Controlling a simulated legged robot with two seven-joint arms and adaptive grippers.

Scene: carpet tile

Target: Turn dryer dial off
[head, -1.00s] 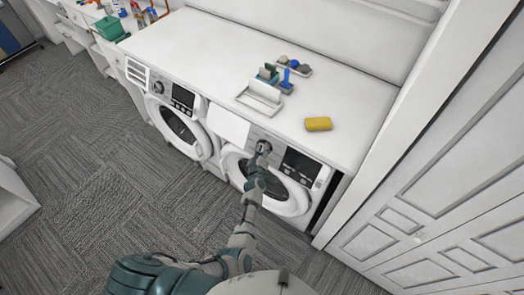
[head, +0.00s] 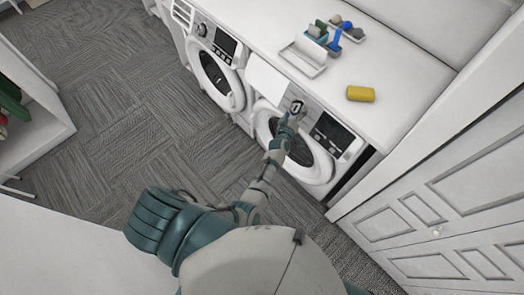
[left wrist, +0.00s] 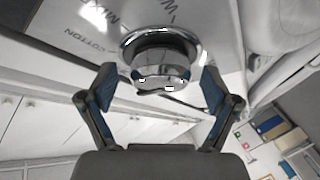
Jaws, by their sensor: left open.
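The dryer dial (head: 296,105) is a round chrome knob on the front panel of the right-hand machine (head: 318,170). In the left wrist view the dial (left wrist: 160,62) fills the top middle, with "COTTON" printed on the panel beside it. My left gripper (head: 291,116) is at the dial. In the left wrist view my left gripper (left wrist: 158,88) is open, with one finger on each side of the knob's outer end. I cannot tell whether the fingers touch it. The dial's pointer position is not clear. My right gripper is not in view.
A second machine (head: 217,65) stands to the left. The white countertop (head: 400,105) above holds a yellow sponge (head: 360,93), a white tray (head: 303,60) and small brushes. A white panelled door (head: 470,200) is close on the right. Carpet (head: 120,120) is clear at left.

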